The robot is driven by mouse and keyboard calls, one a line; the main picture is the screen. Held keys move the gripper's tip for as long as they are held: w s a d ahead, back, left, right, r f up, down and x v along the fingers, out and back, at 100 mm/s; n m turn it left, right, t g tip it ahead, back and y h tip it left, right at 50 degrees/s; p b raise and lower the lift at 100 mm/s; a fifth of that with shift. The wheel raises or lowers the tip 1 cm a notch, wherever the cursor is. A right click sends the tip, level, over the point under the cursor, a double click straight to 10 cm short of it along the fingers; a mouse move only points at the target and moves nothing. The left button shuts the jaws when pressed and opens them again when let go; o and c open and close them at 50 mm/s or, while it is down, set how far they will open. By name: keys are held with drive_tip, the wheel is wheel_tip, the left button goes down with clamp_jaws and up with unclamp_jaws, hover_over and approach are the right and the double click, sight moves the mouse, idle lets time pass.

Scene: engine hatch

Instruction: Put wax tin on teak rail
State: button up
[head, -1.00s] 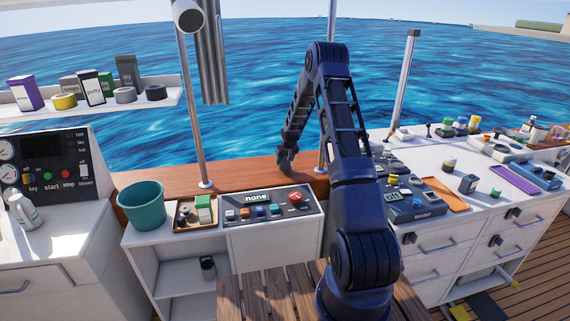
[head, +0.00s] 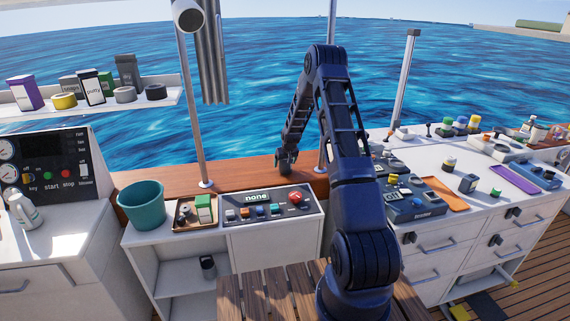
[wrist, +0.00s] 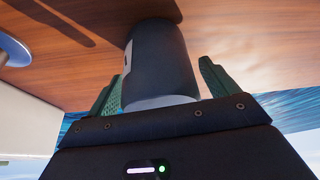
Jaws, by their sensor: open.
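The teak rail (head: 250,180) runs along the boat's side behind the consoles. A dark cylindrical tin (wrist: 160,62), which I take for the wax tin, stands on the rail in the wrist view, with its pale end towards my gripper. No label on it is readable. My gripper (wrist: 158,88) is open, with one green-padded finger on each side of the tin and a visible gap at the right finger. Whether the left finger touches it I cannot tell. In the head view my gripper (head: 287,157) points down at the rail, and the tin is hard to make out there.
A metal post (head: 197,120) rises left of my gripper. A teal bucket (head: 142,205) and a button console (head: 268,207) stand in front of the rail. The white counter (head: 455,165) at right is crowded. The rail between post and gripper is bare.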

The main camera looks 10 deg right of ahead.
drive_tip(key=s+a+f+v, duration=0.1)
drive_tip(key=s+v, duration=0.2)
drive_tip(key=v, duration=2.5)
drive_tip(key=s+r, duration=1.2)
drive_tip(key=s, duration=0.2)
drive_tip(key=s+r+m, duration=0.1)
drive_tip(key=s+r, duration=0.1)
drive_tip(key=s, duration=1.3)
drive_tip(key=s+r, duration=0.2)
drive_tip(key=s, duration=1.4)
drive_tip(key=shift+s+a+r+m+h, duration=0.15)
drive_tip(key=shift+r+m+h, duration=0.15)
drive_tip(key=shift+r+m, duration=0.1)
